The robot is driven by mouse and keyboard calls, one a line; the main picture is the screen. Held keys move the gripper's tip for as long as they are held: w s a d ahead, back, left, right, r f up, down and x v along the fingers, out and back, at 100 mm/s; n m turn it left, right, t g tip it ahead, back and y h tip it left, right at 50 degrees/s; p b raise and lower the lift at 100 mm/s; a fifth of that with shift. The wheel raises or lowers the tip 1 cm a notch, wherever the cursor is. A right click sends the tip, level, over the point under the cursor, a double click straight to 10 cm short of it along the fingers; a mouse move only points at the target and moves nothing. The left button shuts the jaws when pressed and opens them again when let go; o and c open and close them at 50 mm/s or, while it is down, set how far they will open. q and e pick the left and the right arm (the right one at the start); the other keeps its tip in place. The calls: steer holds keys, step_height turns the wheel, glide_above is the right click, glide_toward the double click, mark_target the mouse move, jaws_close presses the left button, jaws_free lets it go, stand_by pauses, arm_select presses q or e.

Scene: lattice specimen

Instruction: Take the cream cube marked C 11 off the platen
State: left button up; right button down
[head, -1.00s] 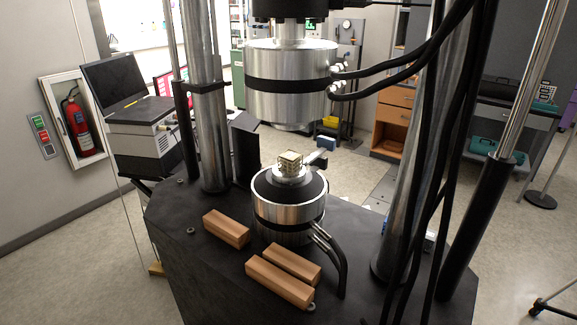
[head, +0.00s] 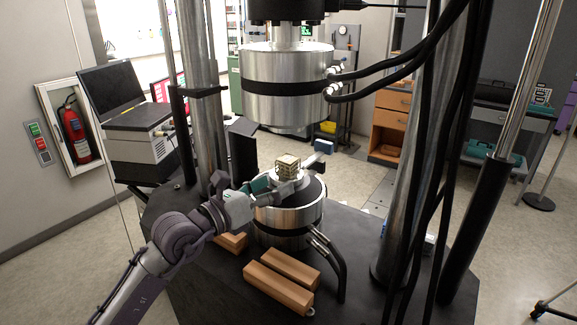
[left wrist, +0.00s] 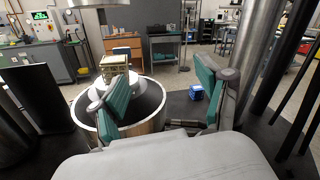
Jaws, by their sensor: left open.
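The cream lattice cube (head: 288,163) sits on the small bright platen (head: 290,178) on top of the round lower metal cylinder (head: 288,217). Its marking is too small to read. My left gripper (head: 266,184), with teal pads, is open and empty just left of the cube. In the left wrist view the cube (left wrist: 114,65) shows beyond the left finger, whose tip overlaps the platen in the picture. The open gap of the gripper (left wrist: 165,83) lies right of the cube, not around it. My right gripper is not in view.
The upper metal cylinder (head: 288,90) hangs above the cube. Columns and black hoses (head: 410,200) stand to the right. Orange-brown blocks (head: 278,288) lie on the black base in front. A bent pipe (head: 335,265) leaves the lower cylinder at front right.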

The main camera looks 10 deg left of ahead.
mark_target(283, 163)
arm_select(q)
steer(key=w+a+y, duration=0.4)
steer(key=a, duration=0.1)
steer(key=shift+m, duration=0.3)
steer(key=p+x, duration=0.1)
steer(key=x, duration=0.4)
steer(key=p+x, duration=0.1)
steer(key=x, duration=0.1)
steer(key=shift+w+d+f+p, duration=0.2)
steer(key=shift+w+f+p, duration=0.1)
steer(key=shift+f, duration=0.1)
steer(key=shift+w+d, duration=0.1)
steer(key=shift+w, duration=0.2)
steer(key=p+x, duration=0.2)
steer(key=x, duration=0.2)
steer(key=shift+w+p, duration=0.1)
steer(key=shift+p, duration=0.2)
steer(key=shift+w+d+f, duration=0.1)
steer(key=shift+w, duration=0.15)
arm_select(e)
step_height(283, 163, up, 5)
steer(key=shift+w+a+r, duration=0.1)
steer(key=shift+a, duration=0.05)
arm_select(q)
steer(key=c, duration=1.1)
steer(key=shift+c, duration=0.2)
